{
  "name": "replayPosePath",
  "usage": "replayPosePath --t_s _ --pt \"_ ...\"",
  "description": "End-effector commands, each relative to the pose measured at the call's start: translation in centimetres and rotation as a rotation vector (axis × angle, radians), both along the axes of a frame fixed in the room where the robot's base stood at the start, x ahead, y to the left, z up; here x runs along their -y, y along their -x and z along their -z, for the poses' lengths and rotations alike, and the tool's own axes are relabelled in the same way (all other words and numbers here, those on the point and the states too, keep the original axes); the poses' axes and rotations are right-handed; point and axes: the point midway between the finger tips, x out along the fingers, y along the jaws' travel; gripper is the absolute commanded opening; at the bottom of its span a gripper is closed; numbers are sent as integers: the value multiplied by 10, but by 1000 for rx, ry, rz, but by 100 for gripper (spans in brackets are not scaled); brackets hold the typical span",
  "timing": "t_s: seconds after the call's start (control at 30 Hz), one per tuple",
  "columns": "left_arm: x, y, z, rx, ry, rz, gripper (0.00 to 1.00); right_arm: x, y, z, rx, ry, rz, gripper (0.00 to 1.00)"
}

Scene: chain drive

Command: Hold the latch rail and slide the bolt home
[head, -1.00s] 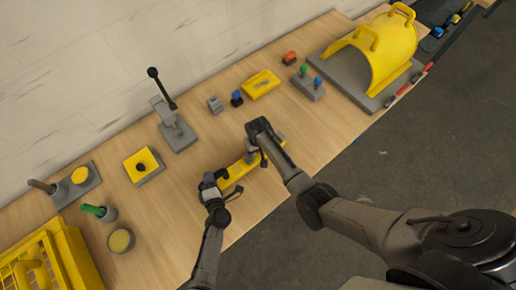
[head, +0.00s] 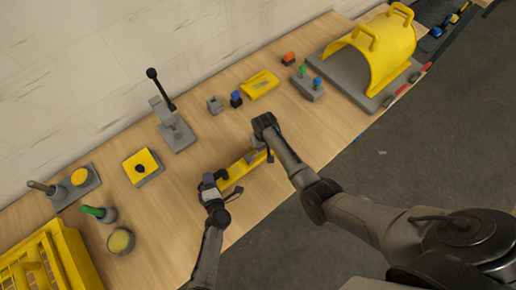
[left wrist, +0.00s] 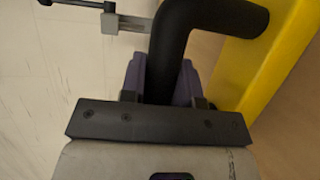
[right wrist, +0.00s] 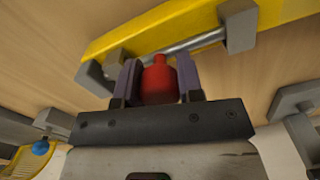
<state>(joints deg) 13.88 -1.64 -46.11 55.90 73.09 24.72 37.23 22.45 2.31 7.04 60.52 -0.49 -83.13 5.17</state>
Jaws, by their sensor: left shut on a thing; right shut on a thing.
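The latch rail (head: 236,175) is a yellow bar lying on the table near its front edge. My left gripper (head: 209,182) is at its left end, shut on the rail's bent black handle (left wrist: 175,50); purple finger pads show on both sides of it. The bolt (right wrist: 195,42) is a silver rod along the yellow rail (right wrist: 150,28), between a grey block (right wrist: 238,28) at right and a smaller one (right wrist: 115,65) at left. My right gripper (right wrist: 158,82) is shut on the bolt's red knob (right wrist: 160,80). In the head view my right gripper (head: 264,128) hides the knob.
Behind the rail stand a lever on a grey base (head: 177,135), a yellow square block (head: 141,165) and a small blue-topped piece (head: 236,99). A yellow crate (head: 65,260) is at the front left, a yellow arched cover (head: 375,45) at the back right. Bare wood lies around the rail.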

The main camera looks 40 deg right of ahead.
Motion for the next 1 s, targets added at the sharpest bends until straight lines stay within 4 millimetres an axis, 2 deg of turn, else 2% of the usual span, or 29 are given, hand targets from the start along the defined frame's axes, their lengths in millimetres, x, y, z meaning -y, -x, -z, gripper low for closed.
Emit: replayPosePath --t_s 0.03,0.1,0.37,0.4,0.6,0.63,0.87,1.0 --pt "0 0 0 1 0 1 0 12 0 1 -1 5 4 0" --pt "0 0 0 1 -1 0 0 19 0 1 -1 4 4 0" --pt "-1 0 0 1 0 -2 0 21 0 1 1 5 4 0" --pt "-1 0 0 1 -1 -2 0 21 0 0 1 5 4 38" --pt "-1 -1 0 1 -1 -3 0 20 0 0 0 4 3 57" --pt "-1 -1 0 1 -1 -3 0 20 0 0 0 4 3 60" --pt "-1 0 0 2 -2 -2 0 19 0 0 1 2 2 60" --pt "-1 0 0 2 -2 -2 0 19 -1 -8 3 3 2 60"
